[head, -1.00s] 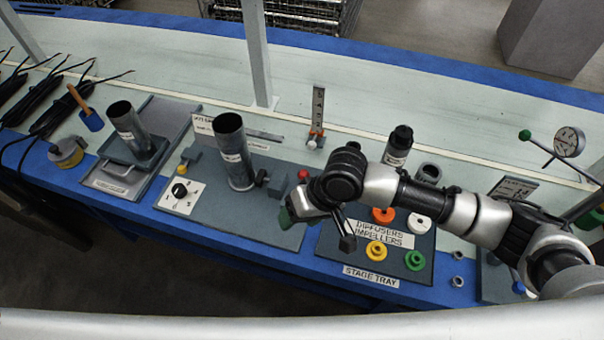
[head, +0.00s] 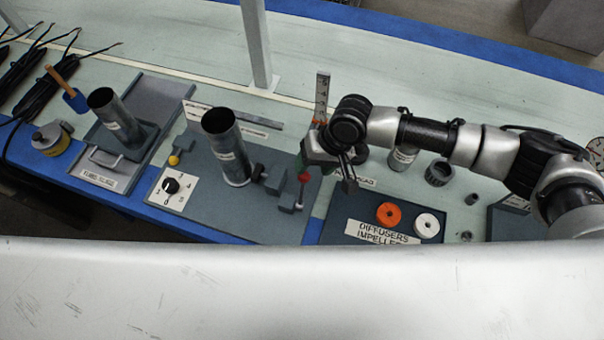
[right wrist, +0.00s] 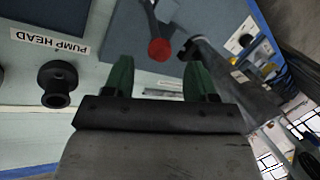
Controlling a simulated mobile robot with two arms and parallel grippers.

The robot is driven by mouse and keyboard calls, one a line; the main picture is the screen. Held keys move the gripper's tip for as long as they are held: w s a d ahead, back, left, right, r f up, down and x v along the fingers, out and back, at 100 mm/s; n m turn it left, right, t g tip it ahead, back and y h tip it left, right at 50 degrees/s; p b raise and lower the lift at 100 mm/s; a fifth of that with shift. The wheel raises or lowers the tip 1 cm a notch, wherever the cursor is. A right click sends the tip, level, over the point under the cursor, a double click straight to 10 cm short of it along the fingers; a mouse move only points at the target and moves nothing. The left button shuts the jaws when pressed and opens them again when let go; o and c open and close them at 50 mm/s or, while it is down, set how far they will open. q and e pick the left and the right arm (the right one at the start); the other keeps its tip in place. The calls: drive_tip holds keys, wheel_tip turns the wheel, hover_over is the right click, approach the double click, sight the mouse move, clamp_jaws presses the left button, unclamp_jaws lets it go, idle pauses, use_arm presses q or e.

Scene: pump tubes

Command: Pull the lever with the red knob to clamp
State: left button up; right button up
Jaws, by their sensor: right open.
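The red knob (head: 304,177) tops a short lever at the right end of the grey clamp base (head: 205,216). It also shows in the right wrist view (right wrist: 160,49), ahead of the gap between my fingers. My right gripper (head: 316,158) is close above and behind the knob in the head view. Its green fingers (right wrist: 160,68) are open and empty, with the knob apart from them. A steel tube (head: 228,150) stands upright on the base, left of the lever, with a dark clamp screw (head: 261,173) beside it. My left gripper is not in view.
An upright ruler (head: 321,98) stands just behind my right gripper. The tray (head: 335,230) with an orange ring (head: 389,215) and a white ring (head: 427,225) lies to the right. A yellow knob (head: 174,160) and a dial (head: 171,186) are left of the tube.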

sight(305, 176)
drive_tip(key=x, duration=0.6)
drive_tip(key=shift+w+a+f, duration=0.1)
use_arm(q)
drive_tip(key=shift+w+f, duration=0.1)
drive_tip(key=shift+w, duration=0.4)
use_arm(e)
drive_tip(key=shift+a+f, duration=0.2)
drive_tip(key=shift+f, duration=0.35)
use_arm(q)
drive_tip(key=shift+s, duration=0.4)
use_arm(e)
clamp_jaws()
